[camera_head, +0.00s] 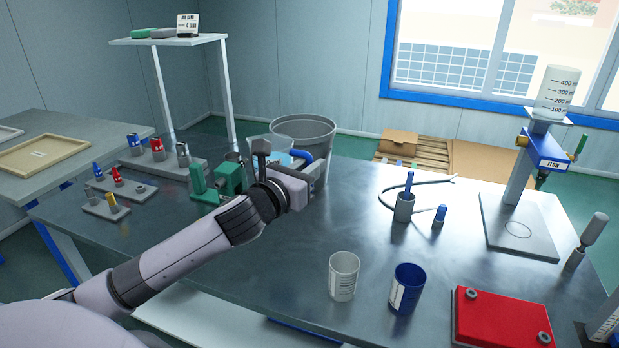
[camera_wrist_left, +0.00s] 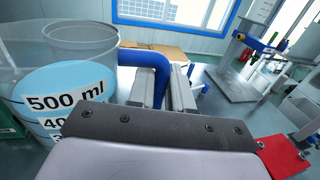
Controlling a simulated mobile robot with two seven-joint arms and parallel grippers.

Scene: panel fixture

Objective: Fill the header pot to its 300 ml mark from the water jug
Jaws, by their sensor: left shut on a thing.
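The water jug (camera_head: 262,143) is clear, with light blue water inside and a blue handle. In the left wrist view the jug (camera_wrist_left: 60,95) stands upright at the left, its scale reading 500 ml at the top. My left gripper (camera_head: 306,168) is shut on the jug's blue handle (camera_wrist_left: 148,58), its fingers (camera_wrist_left: 168,88) around it. My arm hides part of the jug, and I cannot tell whether its base touches the table. The header pot (camera_head: 557,88) is a clear pot marked 100 to 400 on a stand at the far right; no water shows in it. My right gripper is not in view.
A grey bucket (camera_head: 303,128) stands behind the jug. A green fixture (camera_head: 222,184) is beside my gripper. A white cup (camera_head: 343,277), a blue cup (camera_head: 406,288) and a red panel (camera_head: 502,320) are in front. A grey holder (camera_head: 403,208) and cable stand mid-table. A blue FLOW valve (camera_head: 545,150) sits below the pot.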

